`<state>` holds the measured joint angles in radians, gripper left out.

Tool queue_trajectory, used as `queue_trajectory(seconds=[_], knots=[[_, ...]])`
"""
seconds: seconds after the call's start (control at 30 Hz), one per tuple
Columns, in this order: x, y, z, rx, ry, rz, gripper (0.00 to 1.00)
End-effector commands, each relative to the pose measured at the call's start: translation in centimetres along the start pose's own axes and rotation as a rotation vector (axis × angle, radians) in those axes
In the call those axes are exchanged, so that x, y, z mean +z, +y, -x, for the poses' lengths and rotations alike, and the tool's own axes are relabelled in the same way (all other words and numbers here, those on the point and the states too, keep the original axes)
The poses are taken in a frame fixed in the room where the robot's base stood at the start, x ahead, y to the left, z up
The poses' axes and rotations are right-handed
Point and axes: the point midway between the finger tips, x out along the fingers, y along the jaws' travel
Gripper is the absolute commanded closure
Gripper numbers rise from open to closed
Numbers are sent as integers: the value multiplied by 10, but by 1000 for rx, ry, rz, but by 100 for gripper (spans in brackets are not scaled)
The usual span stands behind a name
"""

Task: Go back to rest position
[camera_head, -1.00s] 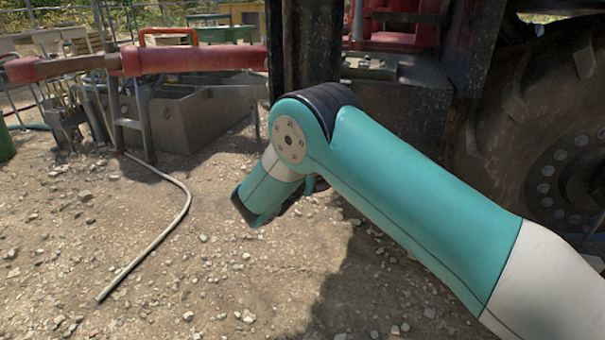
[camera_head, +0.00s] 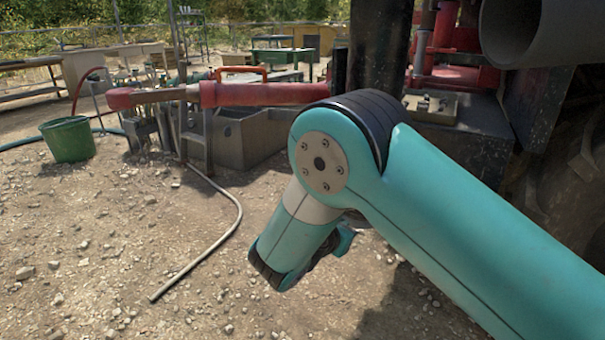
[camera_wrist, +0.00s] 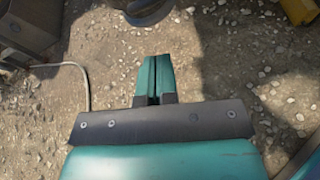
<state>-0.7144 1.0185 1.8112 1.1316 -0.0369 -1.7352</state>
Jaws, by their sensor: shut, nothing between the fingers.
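My gripper (camera_wrist: 154,78) shows in the wrist view, its two teal fingers pressed together with nothing between them. It points over bare gravel ground and touches nothing that I can see. In the head view my teal arm reaches in from the lower right, bends at a dark-banded joint and hangs down at its far end.
A grey tank (camera_head: 250,135) with a red pipe (camera_head: 262,94) above it stands behind my arm. A green bucket (camera_head: 68,140) is at left. A pale hose (camera_head: 222,240) lies on the gravel. Dark machinery (camera_head: 470,130) stands close at right. Open gravel lies front left.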

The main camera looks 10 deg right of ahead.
Motion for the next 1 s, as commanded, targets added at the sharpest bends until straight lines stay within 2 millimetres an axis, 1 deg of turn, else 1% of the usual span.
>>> queue_trajectory(seconds=[0.03,0.07,0.13,0.17,0.2,0.27,0.3,0.37,0.4,0.47,0.5,0.57,0.6,0.7,0.93,0.97,1.0], knots=[[14,-5,2,-32,67,-121,100],[18,-10,5,-57,119,-203,100],[29,-22,16,-129,247,-409,100],[33,-28,22,-165,302,-497,100],[38,-35,33,-214,373,-609,100],[46,-47,52,-296,475,-769,100],[51,-55,67,-354,540,-868,100],[59,-67,92,-446,633,-1006,100],[64,-76,110,-510,692,-1089,100],[71,-89,139,-609,774,-1199,100],[75,-98,158,-674,821,-1259,100],[80,-110,185,-763,882,-1331,100],[83,-118,202,-818,915,-1367,100],[89,-137,239,-941,980,-1435,100],[95,-180,313,-1172,1068,-1510,100],[99,-183,321,-1194,1071,-1512,100],[115,-177,326,-1191,1068,-1508,100]])
